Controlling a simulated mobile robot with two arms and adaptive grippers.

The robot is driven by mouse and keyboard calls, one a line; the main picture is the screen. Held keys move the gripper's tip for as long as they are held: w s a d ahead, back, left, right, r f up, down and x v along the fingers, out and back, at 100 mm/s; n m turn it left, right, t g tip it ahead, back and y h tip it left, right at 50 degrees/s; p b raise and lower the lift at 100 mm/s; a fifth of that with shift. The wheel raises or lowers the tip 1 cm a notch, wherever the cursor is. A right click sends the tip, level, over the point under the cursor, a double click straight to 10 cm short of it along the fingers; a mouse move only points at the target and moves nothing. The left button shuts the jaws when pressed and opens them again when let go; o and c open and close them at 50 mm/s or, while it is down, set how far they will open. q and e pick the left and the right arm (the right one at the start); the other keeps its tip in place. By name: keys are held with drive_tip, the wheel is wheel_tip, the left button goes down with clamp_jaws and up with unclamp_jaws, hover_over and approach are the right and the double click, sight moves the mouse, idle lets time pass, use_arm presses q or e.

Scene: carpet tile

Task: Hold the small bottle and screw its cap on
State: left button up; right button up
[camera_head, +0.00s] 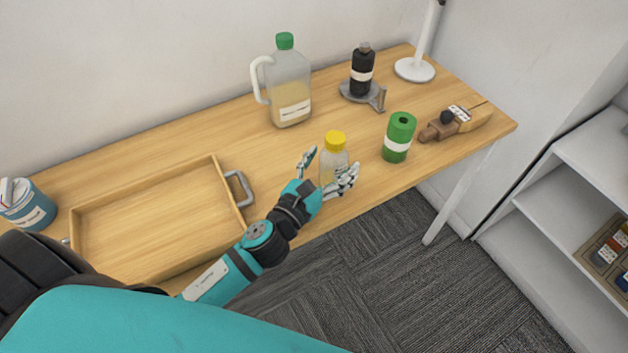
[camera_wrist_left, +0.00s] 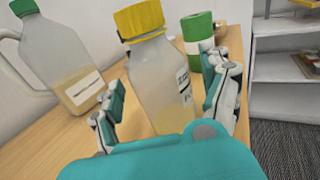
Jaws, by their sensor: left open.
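The small bottle (camera_head: 333,161) is clear with a white label and stands upright near the front edge of the table. Its yellow cap (camera_head: 335,140) sits on its neck; how tightly I cannot tell. My left gripper (camera_head: 331,172) is open, with one finger on either side of the bottle. In the left wrist view the bottle (camera_wrist_left: 160,85) with its yellow cap (camera_wrist_left: 139,19) stands between the open fingers of the left gripper (camera_wrist_left: 165,100). Gaps show beside the bottle there. My right gripper is not in view.
A big jug with a green cap (camera_head: 288,88) stands behind. A green cylinder (camera_head: 399,137) is to the right, beside a wooden tool (camera_head: 462,122). A black bottle (camera_head: 361,72) is on a grey stand at the back. A wooden tray (camera_head: 150,212) lies left.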

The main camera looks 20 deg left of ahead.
use_arm(q)
drive_tip(key=s, duration=0.3)
drive_tip(key=s+a+b, duration=0.1)
drive_tip(key=s, duration=0.2)
drive_tip(key=s+b, duration=0.1)
drive_tip(key=s, duration=0.2)
drive_tip(key=shift+s+a+f, duration=0.15)
drive_tip(key=shift+s+a, duration=0.25)
drive_tip(key=shift+s+a+b, duration=0.1)
drive_tip(key=shift+s+b, duration=0.25)
drive_tip(key=shift+s, duration=0.15)
drive_tip(key=shift+r, duration=0.2)
